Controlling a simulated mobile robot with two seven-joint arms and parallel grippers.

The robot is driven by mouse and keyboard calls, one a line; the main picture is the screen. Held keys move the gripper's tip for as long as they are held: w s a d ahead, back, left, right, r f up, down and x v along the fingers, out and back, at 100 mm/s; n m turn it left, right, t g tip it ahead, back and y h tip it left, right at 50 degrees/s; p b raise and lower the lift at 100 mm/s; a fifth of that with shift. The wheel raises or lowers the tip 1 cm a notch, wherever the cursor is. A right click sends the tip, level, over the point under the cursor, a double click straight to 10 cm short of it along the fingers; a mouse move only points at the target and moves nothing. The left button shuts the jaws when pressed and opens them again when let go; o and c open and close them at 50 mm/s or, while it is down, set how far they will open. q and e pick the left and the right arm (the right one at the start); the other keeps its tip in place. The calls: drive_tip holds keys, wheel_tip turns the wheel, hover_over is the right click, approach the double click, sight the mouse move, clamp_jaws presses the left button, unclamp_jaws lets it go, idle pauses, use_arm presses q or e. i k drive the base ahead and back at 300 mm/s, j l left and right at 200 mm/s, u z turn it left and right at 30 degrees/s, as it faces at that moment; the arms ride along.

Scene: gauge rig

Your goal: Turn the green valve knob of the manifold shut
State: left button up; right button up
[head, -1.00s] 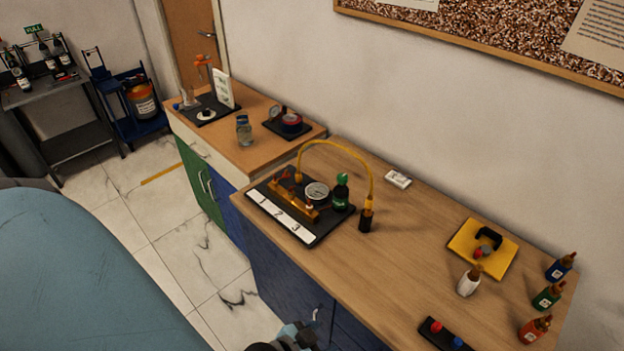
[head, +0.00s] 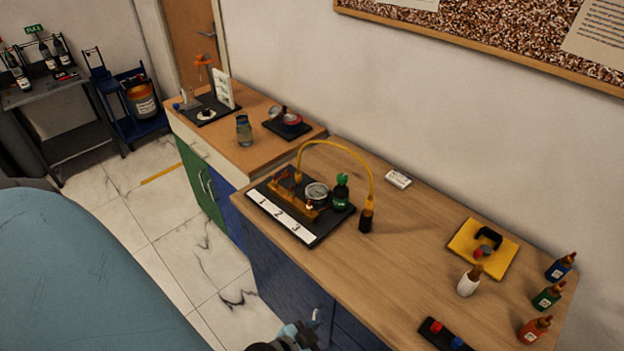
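The brass manifold (head: 292,203) sits on a black board (head: 323,233) with a white strip numbered 1, 2, 3 (head: 281,216) along its front. Small reddish knobs or fittings show along the manifold, and a round gauge (head: 317,193) stands behind it. A green bottle-like part with a green top (head: 341,190) stands at the board's right. I cannot clearly make out a green knob on the manifold itself. One gripper, seemingly my left (head: 304,334), is partly in view at the bottom edge, well below and apart from the manifold; its opening is unclear. My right gripper is not seen.
A yellow hose (head: 336,143) arches over the board to a dark bottle (head: 366,219). A white bottle (head: 469,281), a yellow pad (head: 482,248) and several coloured bottles stand at the right. The wooden counter (head: 400,265) is clear between them.

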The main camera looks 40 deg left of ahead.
sight(342, 178)
drive_tip(key=u, duration=1.3)
